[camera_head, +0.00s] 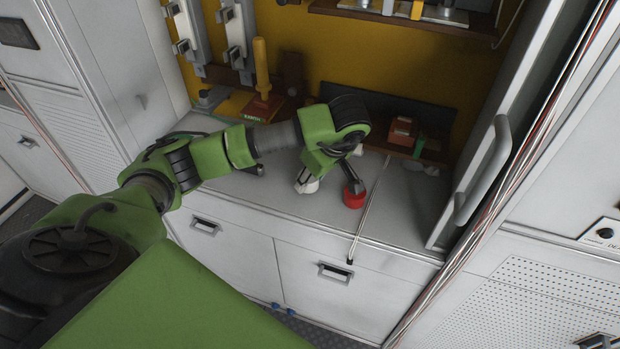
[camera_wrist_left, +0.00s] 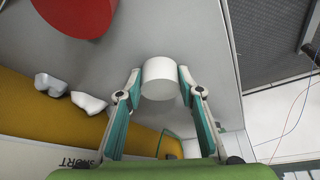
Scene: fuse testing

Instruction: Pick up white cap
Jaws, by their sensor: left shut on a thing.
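The white cap (camera_wrist_left: 160,79) is a plain round cylinder. In the left wrist view it sits between the two fingertips of my left gripper (camera_wrist_left: 160,90), which is shut on it. In the head view the left gripper (camera_head: 310,180) is low over the grey counter, and the white cap (camera_head: 311,187) shows only partly beside a finger. I cannot tell if the cap touches the counter. A red cap (camera_head: 354,199) stands to the right on the counter; it also shows at the top of the left wrist view (camera_wrist_left: 75,12). My right gripper is not in view.
The grey counter (camera_head: 395,210) has free room at its front right. A thin rod (camera_head: 368,205) crosses it, right of the red cap. Small white pieces (camera_wrist_left: 88,102) lie near the yellow back wall (camera_head: 420,70). An open cabinet door (camera_head: 490,165) stands at the right.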

